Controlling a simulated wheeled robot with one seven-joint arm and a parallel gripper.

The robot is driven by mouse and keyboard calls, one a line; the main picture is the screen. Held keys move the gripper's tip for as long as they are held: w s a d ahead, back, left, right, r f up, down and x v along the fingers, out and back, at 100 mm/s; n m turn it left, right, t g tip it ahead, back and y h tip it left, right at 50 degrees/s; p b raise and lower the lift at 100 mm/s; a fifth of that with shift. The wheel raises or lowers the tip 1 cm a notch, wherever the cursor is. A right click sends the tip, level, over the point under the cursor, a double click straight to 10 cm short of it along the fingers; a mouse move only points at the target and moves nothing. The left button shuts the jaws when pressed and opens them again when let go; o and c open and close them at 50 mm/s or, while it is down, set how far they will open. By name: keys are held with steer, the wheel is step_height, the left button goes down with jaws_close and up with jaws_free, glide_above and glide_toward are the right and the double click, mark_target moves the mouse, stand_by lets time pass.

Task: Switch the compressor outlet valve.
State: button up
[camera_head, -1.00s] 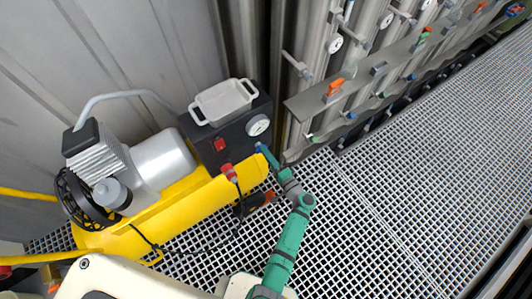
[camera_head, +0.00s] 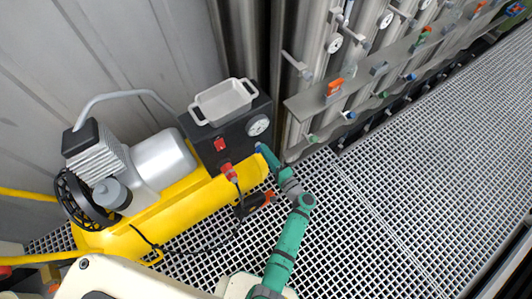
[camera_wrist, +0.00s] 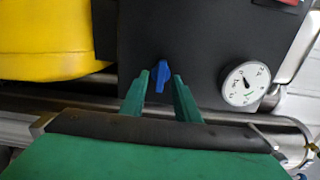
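The compressor (camera_head: 150,200) has a yellow tank, a grey motor and a black control box (camera_head: 232,135). The blue outlet valve handle (camera_wrist: 161,75) sits on the black box face in the wrist view, pointing up and down in that picture. In the head view only a small blue spot (camera_head: 258,147) shows by the gripper's tip. My green gripper (camera_wrist: 161,90) is open, its fingers either side of the blue handle, with a visible gap on both sides. My gripper also shows in the head view (camera_head: 263,152) at the box's right lower edge. How deep the fingers reach is hard to tell.
A pressure gauge (camera_wrist: 246,84) sits right of the handle in the wrist view. A white tray (camera_head: 223,100) rests on the box. A red fitting (camera_head: 228,171) with a black cable and an orange-black tool (camera_head: 256,202) are close by.

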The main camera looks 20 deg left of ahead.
steer(key=v, duration=1)
steer(key=shift+s+d, duration=0.3)
